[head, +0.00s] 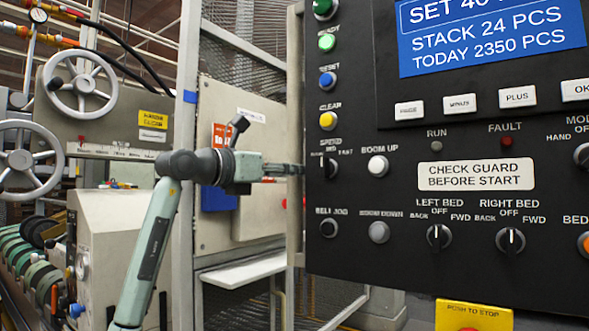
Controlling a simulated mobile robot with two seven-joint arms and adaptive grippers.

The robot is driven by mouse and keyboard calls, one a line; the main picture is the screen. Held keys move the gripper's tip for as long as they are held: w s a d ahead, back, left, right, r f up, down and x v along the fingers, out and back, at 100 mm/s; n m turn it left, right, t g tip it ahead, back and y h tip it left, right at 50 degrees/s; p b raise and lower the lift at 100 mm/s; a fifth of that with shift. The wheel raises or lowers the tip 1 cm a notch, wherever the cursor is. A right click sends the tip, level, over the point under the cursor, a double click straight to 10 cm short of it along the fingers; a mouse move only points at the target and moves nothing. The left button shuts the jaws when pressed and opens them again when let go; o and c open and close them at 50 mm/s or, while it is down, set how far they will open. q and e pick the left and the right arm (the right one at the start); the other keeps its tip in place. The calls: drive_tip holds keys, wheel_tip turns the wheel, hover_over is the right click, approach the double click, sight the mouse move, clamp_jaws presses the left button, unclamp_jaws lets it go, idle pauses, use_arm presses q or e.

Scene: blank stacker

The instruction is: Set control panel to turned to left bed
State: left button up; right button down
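The black control panel (350,275) fills the right side of the head view. Its left bed knob (438,236) is a black rotary switch under the labels BACK, OFF and FWD, and its pale mark points about upward, at OFF. My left gripper (298,169) comes in from the left and lies level at the panel's left edge, left of the speed knob (330,166). It is well up and left of the left bed knob. Its fingers are small and seen side-on, so their opening is unclear. My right gripper is out of view.
The right bed knob (510,240) sits close to the right of the left bed knob. A boom up button (378,167) and a grey button (379,232) lie between my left gripper and the left bed knob. A yellow push-to-stop box (473,315) hangs below.

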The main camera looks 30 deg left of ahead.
use_arm(q)
drive_tip(key=shift+w+d, duration=0.15)
drive_tip(key=shift+w, duration=0.25)
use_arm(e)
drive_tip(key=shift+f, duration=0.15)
use_arm(q)
clamp_jaws()
